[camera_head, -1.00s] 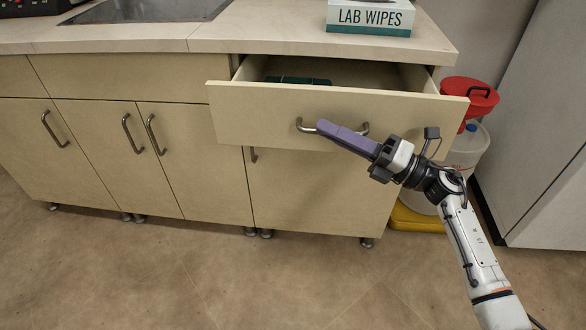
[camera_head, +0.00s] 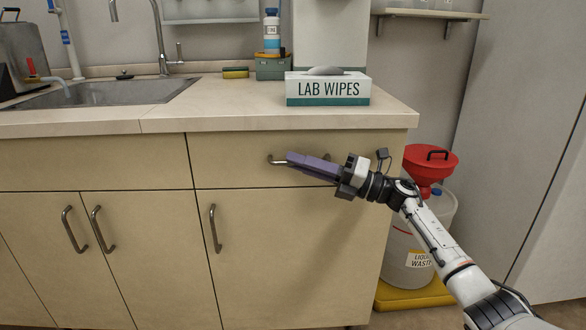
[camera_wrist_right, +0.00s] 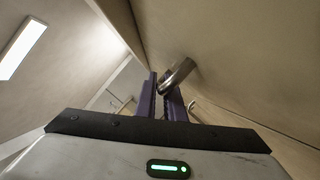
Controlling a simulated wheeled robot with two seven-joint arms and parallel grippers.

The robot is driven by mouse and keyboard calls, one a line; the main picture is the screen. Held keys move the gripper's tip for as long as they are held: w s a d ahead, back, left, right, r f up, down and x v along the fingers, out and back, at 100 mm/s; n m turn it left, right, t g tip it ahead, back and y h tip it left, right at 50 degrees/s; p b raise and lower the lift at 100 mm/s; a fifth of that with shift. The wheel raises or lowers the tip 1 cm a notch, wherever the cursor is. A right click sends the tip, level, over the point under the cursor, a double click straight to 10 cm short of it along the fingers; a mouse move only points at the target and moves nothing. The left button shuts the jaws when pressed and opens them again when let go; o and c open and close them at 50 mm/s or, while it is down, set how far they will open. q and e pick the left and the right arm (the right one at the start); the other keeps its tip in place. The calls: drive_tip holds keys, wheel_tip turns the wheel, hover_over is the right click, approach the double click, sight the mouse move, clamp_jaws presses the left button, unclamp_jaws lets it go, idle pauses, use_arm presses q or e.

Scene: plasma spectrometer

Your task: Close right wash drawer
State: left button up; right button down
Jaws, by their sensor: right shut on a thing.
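The right wash drawer (camera_head: 225,150) is the wide beige front under the right end of the counter in the head view. Its front sits flush with the cabinet, and no open drawer box shows. Its metal bar handle (camera_head: 275,160) shows partly; my right gripper (camera_head: 292,160) covers the middle. The purple fingers are shut on the handle. In the wrist view, the handle (camera_wrist_right: 178,75) lies at the tips of the purple fingers (camera_wrist_right: 164,98). My left gripper is not in view.
A lab wipes box (camera_head: 328,90) stands on the counter (camera_head: 230,112) above the drawer. A sink (camera_head: 100,95) is at the left. A waste container with a red funnel (camera_head: 428,165) stands right of the cabinet, beside my right arm. A cupboard door (camera_head: 290,250) is below the drawer.

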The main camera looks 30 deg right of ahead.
drive_tip(key=shift+w+d+r, duration=0.1)
drive_tip(key=shift+d, duration=0.25)
drive_tip(key=c, duration=2.1)
unclamp_jaws()
drive_tip(key=shift+a, duration=0.1)
drive_tip(key=shift+d+f, duration=0.2)
drive_tip(key=shift+f, duration=0.05)
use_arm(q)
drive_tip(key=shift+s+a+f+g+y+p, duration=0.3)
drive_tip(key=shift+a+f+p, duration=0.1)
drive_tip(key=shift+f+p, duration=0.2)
use_arm(e)
drive_tip(key=v, duration=1)
drive_tip(key=shift+a+r, duration=0.1)
drive_tip(key=shift+r, duration=0.1)
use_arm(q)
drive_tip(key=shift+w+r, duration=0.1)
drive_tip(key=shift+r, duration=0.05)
